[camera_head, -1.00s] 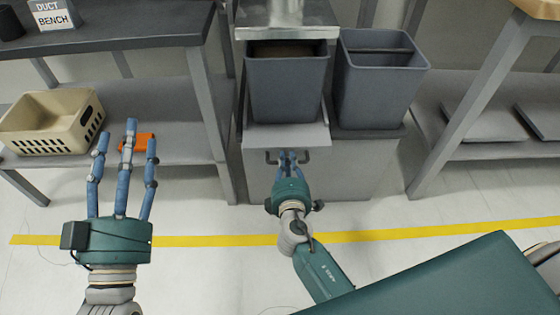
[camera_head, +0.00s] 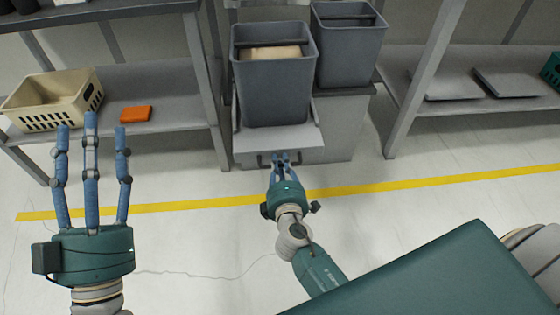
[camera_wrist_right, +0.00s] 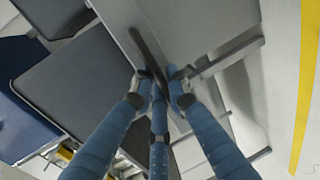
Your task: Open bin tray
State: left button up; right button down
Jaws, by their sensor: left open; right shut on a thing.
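The bin tray (camera_head: 250,140) is a light grey pull-out shelf with a dark bar handle on its front. It is pulled out from the cabinet and carries a grey bin (camera_head: 272,95) with something beige inside. My right gripper (camera_head: 284,158) is shut on the tray's handle. In the right wrist view its blue fingers (camera_wrist_right: 160,85) close around the dark handle bar (camera_wrist_right: 150,55), partly hiding it. My left gripper (camera_head: 91,135) is open and empty, raised at the left in front of the lower shelf.
A second grey bin (camera_head: 347,50) stands on the cabinet (camera_head: 335,125) at right. A beige basket (camera_head: 50,103) and an orange box (camera_head: 136,114) sit on the left shelf. Another shelf with flat grey panels (camera_head: 510,82) is at right. The floor with its yellow line is clear.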

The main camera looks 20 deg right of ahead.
jog(key=shift+s+a, duration=0.1)
jog(key=shift+s, duration=0.25)
jog(key=c, duration=1.7)
grip_release()
jog(key=v, duration=1.2)
jog(key=shift+w, duration=0.1)
